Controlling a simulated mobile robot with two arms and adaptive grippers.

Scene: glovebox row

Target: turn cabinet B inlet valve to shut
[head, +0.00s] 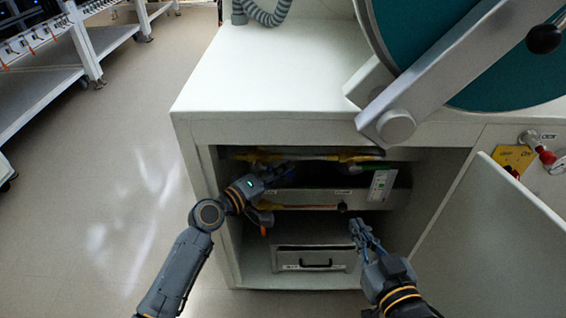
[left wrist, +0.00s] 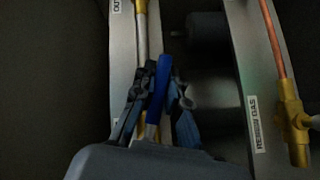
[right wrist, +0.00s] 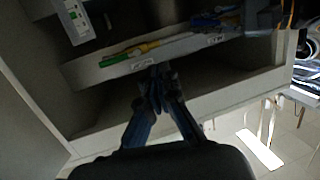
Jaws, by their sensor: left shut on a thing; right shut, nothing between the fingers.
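My left gripper (head: 280,173) reaches into the open cabinet under the white top. In the left wrist view its fingers (left wrist: 160,100) are shut on a blue valve lever (left wrist: 163,80). The lever lies roughly along the metal pipe (left wrist: 142,35) behind it, slightly tilted. The valve body is mostly hidden by the fingers, and I cannot read its full label. My right gripper (head: 362,232) is shut and empty in front of the lower opening; its closed fingers (right wrist: 157,90) also show in the right wrist view.
A green lever (head: 368,167) and a labelled panel (head: 381,186) are to the right inside. A copper pipe (head: 312,207) runs below. A drawer box (head: 310,259) sits at the bottom. The open door (head: 500,240) stands at right. The floor at left is clear.

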